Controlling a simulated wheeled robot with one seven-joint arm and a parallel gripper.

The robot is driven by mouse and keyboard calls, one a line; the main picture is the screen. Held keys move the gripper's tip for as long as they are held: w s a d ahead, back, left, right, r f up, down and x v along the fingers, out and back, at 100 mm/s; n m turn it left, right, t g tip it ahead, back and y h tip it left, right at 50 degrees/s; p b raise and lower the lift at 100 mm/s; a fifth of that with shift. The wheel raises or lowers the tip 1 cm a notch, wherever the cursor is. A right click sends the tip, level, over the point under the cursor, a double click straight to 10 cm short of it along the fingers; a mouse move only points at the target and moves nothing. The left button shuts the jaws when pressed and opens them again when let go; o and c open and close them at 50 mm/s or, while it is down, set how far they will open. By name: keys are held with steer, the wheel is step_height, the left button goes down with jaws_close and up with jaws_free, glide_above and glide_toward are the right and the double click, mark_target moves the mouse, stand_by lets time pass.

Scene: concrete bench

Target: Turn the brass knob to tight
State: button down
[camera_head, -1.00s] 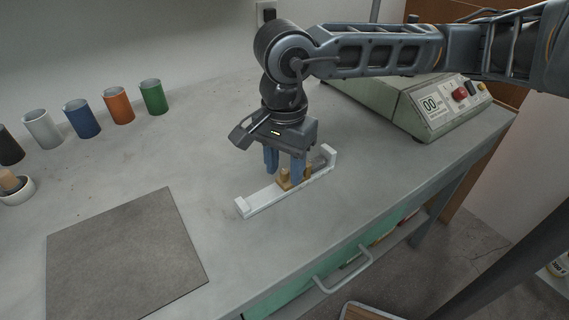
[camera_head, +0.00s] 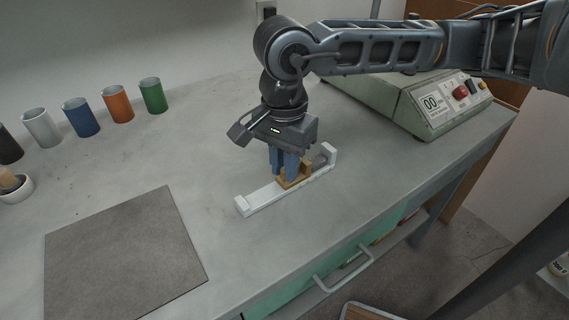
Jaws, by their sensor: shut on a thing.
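A brass-coloured block (camera_head: 298,180) sits on a long white fixture (camera_head: 260,198) with raised ends, on the bench. The brass knob itself is mostly hidden behind my blue fingers. My gripper (camera_head: 284,176) points down at the block, its two fingers close together and shut on the brass knob. A grey cylindrical part (camera_head: 320,160) lies in the fixture near its right end, just right of the brass block. I cannot read any tight mark or the knob's angle.
Several coloured cups, such as the green one (camera_head: 152,95), stand along the back left. A grey mat (camera_head: 125,255) lies at the front left. A green machine with a display (camera_head: 431,103) stands at the right. A drawer handle (camera_head: 343,270) juts from the bench front.

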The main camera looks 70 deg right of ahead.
steer(key=shift+f+b, duration=0.2)
steer(key=shift+b, duration=0.25)
steer(key=shift+f+m+b, duration=0.15)
steer(key=shift+m+b, duration=0.45)
steer(key=shift+b, duration=0.6)
steer(key=m+b, duration=0.3)
steer(key=b, duration=0.2)
steer(key=m+b, duration=0.2)
steer(key=b, duration=0.1)
steer(key=m+b, duration=0.2)
steer(key=b, duration=0.1)
steer(key=shift+r, duration=0.25)
steer(key=shift+r+m, duration=0.1)
steer(key=shift+m, duration=0.2)
steer(key=c, duration=1)
jaws_free()
steer(key=shift+c, duration=0.2)
